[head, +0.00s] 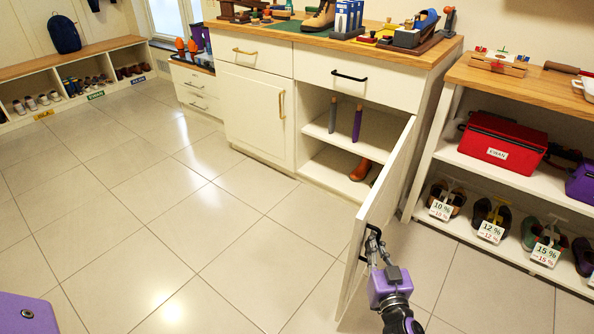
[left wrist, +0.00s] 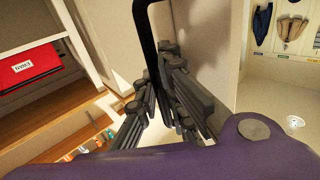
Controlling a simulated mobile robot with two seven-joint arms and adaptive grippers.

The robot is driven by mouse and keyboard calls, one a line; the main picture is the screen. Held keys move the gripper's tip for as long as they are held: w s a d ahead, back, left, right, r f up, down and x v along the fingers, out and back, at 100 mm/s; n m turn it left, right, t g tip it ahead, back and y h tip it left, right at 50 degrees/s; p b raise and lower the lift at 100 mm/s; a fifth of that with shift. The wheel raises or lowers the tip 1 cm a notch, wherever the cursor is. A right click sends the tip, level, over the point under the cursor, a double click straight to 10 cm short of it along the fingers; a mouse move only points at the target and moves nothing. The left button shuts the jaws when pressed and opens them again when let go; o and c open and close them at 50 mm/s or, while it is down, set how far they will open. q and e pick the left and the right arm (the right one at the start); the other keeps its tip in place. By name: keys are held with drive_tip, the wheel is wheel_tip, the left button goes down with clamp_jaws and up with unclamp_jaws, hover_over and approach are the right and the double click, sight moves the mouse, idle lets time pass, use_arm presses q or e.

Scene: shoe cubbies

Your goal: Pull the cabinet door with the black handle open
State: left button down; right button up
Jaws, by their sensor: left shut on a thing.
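The white cabinet door (head: 385,185) stands swung wide open from the right side of the cabinet, showing its shelves. Its black handle (head: 370,243) is on the door's outer face near the free edge. My left gripper (head: 377,255) is shut on this handle. In the left wrist view the black handle (left wrist: 147,40) runs down between the fingers of the left gripper (left wrist: 165,95), beside the door panel (left wrist: 207,45). The fingers hide the handle's lower part. My right gripper is not in view.
Inside the cabinet are a purple boot shaper (head: 357,124) and a brown shoe (head: 361,170). A black-handled drawer (head: 345,90) above is shut. A shelf unit (head: 470,180) with a red box (head: 500,140) stands close at right. The tiled floor (head: 170,230) at left is clear.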

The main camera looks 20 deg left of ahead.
use_arm(q)
drive_tip(key=shift+s+f, duration=0.3)
drive_tip(key=shift+f, duration=0.15)
drive_tip(key=c, duration=2)
unclamp_jaws()
drive_tip(key=shift+r, duration=0.15)
drive_tip(key=shift+o, duration=0.8)
drive_tip(key=shift+r, duration=0.2)
drive_tip(key=shift+w+r, duration=0.1)
drive_tip(key=shift+w, duration=0.05)
drive_tip(key=shift+w+r, duration=0.1)
drive_tip(key=shift+r, duration=0.05)
